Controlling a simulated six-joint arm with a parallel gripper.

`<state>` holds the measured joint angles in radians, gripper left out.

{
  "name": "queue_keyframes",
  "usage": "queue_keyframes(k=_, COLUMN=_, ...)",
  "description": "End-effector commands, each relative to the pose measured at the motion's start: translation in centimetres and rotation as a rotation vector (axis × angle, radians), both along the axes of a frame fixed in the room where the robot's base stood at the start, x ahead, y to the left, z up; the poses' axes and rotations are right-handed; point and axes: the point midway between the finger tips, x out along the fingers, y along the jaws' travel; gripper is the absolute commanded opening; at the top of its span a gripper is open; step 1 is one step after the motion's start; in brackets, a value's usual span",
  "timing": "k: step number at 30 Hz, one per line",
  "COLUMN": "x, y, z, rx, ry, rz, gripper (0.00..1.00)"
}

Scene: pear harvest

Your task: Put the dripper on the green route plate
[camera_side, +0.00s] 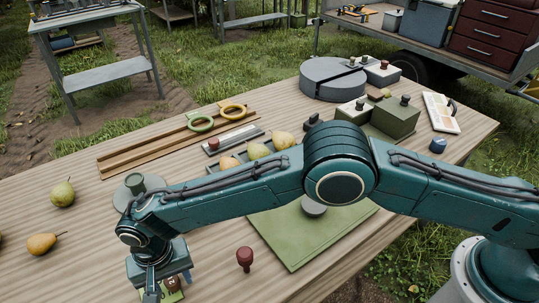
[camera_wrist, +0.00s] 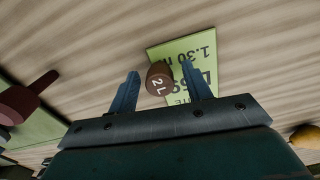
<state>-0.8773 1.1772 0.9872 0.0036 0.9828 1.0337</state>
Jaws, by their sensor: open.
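The dripper (camera_wrist: 158,80), a small brown cylinder marked "2 L", shows in the wrist view at the left edge of the green route plate (camera_wrist: 203,52). It overlaps the plate there and appears to rest on it, though I cannot see its underside. The plate lies on the table and carries dark print, including "1.30 m". My gripper (camera_wrist: 159,74) is open, with one finger on each side of the dripper and a visible gap to it. The right finger covers part of the plate. In the side view, my gripper (camera_side: 163,289) is low at the bottom left and partly hides the dripper and plate.
A dark red knobbed peg (camera_side: 245,258) stands to the right of my gripper. A large green mat (camera_side: 290,248) lies beyond it. A grey disc-based object (camera_side: 137,185) stands behind my wrist. Bare wood lies between them.

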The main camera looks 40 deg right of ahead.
Motion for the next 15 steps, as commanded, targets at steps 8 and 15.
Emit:
queue_keyframes(k=8, x=0.0, y=0.0, z=1.2, rx=0.001, ry=-0.001, rz=0.000, gripper=0.49)
queue_keyframes(k=15, x=0.1, y=0.1, z=4.3, rx=0.003, ry=-0.002, rz=0.000, gripper=0.49)
